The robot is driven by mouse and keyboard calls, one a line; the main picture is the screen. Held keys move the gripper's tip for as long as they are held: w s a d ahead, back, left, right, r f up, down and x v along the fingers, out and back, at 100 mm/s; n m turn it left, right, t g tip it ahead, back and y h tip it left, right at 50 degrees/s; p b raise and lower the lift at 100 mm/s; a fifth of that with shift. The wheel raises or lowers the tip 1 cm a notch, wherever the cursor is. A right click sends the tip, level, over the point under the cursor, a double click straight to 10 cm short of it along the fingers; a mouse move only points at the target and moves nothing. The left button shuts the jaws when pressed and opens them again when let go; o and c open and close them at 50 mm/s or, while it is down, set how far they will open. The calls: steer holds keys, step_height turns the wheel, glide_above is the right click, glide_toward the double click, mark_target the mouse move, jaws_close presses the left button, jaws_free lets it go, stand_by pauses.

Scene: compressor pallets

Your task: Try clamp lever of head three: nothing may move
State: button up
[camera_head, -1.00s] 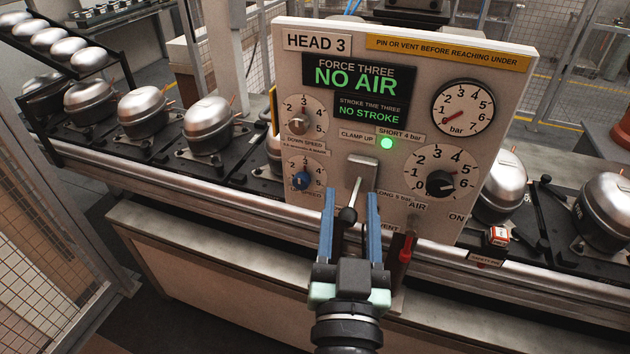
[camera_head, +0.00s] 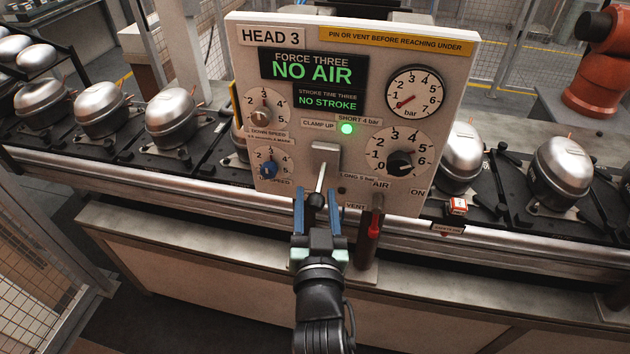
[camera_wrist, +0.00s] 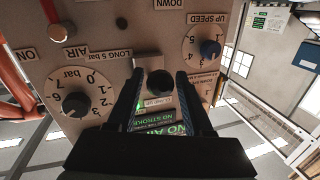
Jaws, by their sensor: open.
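My gripper (camera_head: 317,203) is open, with a blue-faced finger on each side of the knob. In the wrist view the dark knob (camera_wrist: 159,83) lies between the two fingers (camera_wrist: 160,100). I cannot tell whether either finger touches it.
A red-handled air valve (camera_head: 375,228) hangs just right of my gripper. The pressure gauge (camera_head: 415,91) needle sits low. Silver compressors (camera_head: 173,117) stand on pallets to both sides. An orange machine (camera_head: 590,75) stands at back right.

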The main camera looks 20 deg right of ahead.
steer(key=shift+x, duration=1.7)
jaws_close()
